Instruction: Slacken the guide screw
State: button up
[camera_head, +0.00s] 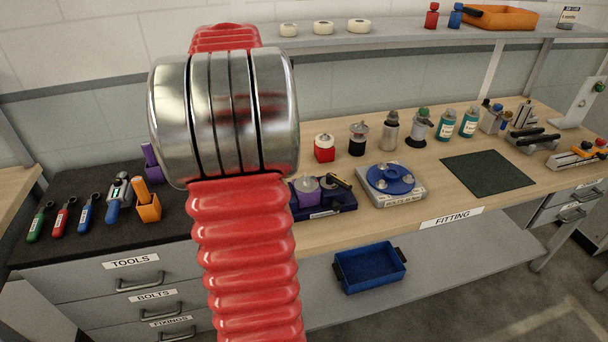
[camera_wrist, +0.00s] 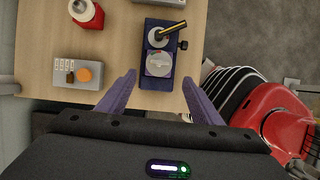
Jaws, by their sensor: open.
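A navy-blue fixture (camera_wrist: 154,55) stands on the wooden bench top in the wrist view. It carries two round silver parts and a black-and-yellow bar (camera_wrist: 172,29) lying at a slant. A small black knob (camera_wrist: 184,45) sticks out of its right side; I cannot tell whether this is the guide screw. The fixture also shows in the head view (camera_head: 324,209), partly hidden behind my red arm. My gripper (camera_wrist: 159,77) is open in the wrist view, its purple fingers apart on either side of the fixture's near end. It holds nothing.
A grey block with an orange knob (camera_wrist: 84,73) and a red container (camera_wrist: 86,13) stand left of the fixture. A turntable with a blue disc (camera_head: 391,180) and a dark green mat (camera_head: 487,174) lie to the right. A blue bin (camera_head: 370,269) sits on the lower shelf.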

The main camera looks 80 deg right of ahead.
aim_at(306, 177)
jog(key=x, duration=1.2)
jog(key=shift+f, duration=0.15)
jog(key=shift+c, duration=0.4)
jog(key=c, duration=1)
jog(key=shift+d+m+y, duration=0.15)
jog(key=shift+m+y, duration=0.45)
jog(key=shift+m, duration=1)
